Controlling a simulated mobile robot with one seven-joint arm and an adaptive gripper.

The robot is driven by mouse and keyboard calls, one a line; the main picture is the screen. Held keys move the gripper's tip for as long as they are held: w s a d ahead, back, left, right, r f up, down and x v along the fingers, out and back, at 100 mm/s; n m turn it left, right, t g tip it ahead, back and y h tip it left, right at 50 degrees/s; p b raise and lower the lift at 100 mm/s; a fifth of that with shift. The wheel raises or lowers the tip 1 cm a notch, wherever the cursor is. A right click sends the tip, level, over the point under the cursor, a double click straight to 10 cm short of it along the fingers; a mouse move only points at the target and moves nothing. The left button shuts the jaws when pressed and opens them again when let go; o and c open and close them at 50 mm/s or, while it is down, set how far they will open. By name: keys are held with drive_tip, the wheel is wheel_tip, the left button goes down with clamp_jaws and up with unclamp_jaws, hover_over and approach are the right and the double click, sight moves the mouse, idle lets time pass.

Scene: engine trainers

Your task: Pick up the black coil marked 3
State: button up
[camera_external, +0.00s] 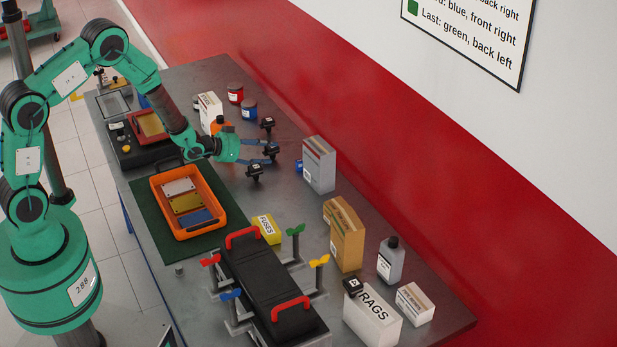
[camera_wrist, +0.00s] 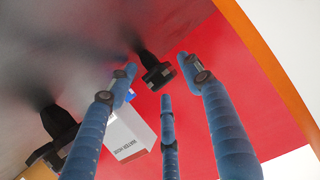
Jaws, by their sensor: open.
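Three black coils stand on the grey bench by my gripper: a far one (camera_external: 267,124), a middle one (camera_external: 271,149) and a near one (camera_external: 254,171). Their marks are too small to read, so I cannot tell which is 3. My gripper (camera_external: 266,152) is open, its blue fingers stretched toward the middle coil. In the wrist view one black coil (camera_wrist: 157,73) shows between and beyond the spread fingertips (camera_wrist: 160,80). Another coil (camera_wrist: 55,128) is at the left, partly behind the left finger. I cannot tell whether the fingers touch any coil.
A grey-white box (camera_external: 319,165) stands just right of the coils. Another black coil (camera_external: 353,286) sits at the rags box (camera_external: 374,318). An orange tray (camera_external: 158,205) lies left of my gripper. Red and blue cans (camera_external: 249,109) stand behind. A black engine trainer (camera_external: 262,280) is in front.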

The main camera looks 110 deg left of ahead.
sight(265, 153)
drive_tip(key=shift+w+a, duration=0.1)
idle(0.5)
drive_tip(key=c, duration=1.3)
drive_tip(key=shift+o, duration=0.2)
drive_tip(key=shift+r, duration=0.45)
wheel_tip(265, 153, up, 3)
drive_tip(key=shift+r+p, duration=0.1)
drive_tip(key=shift+p, duration=0.75)
drive_tip(key=s+d+p, duration=0.2)
drive_tip(key=s+d, duration=0.7)
drive_tip(key=d, duration=0.3)
drive_tip(key=shift+s+d+r+p, duration=0.3)
drive_tip(key=shift+d+r, duration=0.1)
drive_tip(key=shift+r, duration=0.05)
drive_tip(key=shift+o, duration=0.3)
